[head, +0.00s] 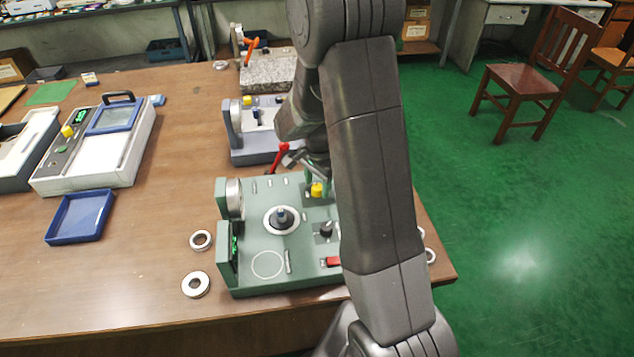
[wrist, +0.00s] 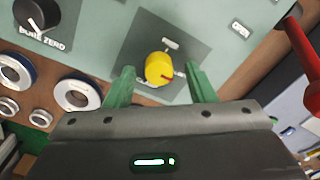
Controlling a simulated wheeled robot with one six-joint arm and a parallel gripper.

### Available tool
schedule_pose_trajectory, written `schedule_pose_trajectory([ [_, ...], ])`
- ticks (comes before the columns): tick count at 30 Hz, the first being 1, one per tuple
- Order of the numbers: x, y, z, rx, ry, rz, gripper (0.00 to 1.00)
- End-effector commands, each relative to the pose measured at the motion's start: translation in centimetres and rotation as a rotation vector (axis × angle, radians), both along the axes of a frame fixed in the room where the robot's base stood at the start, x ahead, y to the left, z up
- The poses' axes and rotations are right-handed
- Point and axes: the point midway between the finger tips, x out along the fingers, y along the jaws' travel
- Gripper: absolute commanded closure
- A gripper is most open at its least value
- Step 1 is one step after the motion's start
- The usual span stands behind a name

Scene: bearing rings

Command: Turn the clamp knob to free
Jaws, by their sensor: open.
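The yellow knob (wrist: 158,67), which I take for the clamp knob, sits on a dark square of the green fixture (wrist: 90,40). A dark red pointer mark on its face points to the lower right. Small white labels lie around it, too small to read surely. In the head view the yellow knob (head: 317,190) shows on the fixture's far side, next to my arm. My gripper (wrist: 160,71) is open, with one green finger on each side of the knob. I cannot tell whether the fingers touch it. In the head view my arm largely hides the gripper.
A black knob marked BORE ZERO (wrist: 36,14) is at the upper left of the wrist view. A red lever (wrist: 306,55) rises at the right. In the head view a post with a ring base (head: 281,218) stands mid-fixture. Loose metal rings (head: 196,285) lie beside the fixture.

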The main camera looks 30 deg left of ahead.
Motion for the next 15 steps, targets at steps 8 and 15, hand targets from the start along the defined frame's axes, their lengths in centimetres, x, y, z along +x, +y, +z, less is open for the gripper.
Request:
schedule_pose_trajectory([
  [8,-0.01,0.02,-0.63,0.0,0.0,0.0,0.5],
  [15,-0.01,0.01,-0.6,0.0,0.0,0.0,0.76],
])
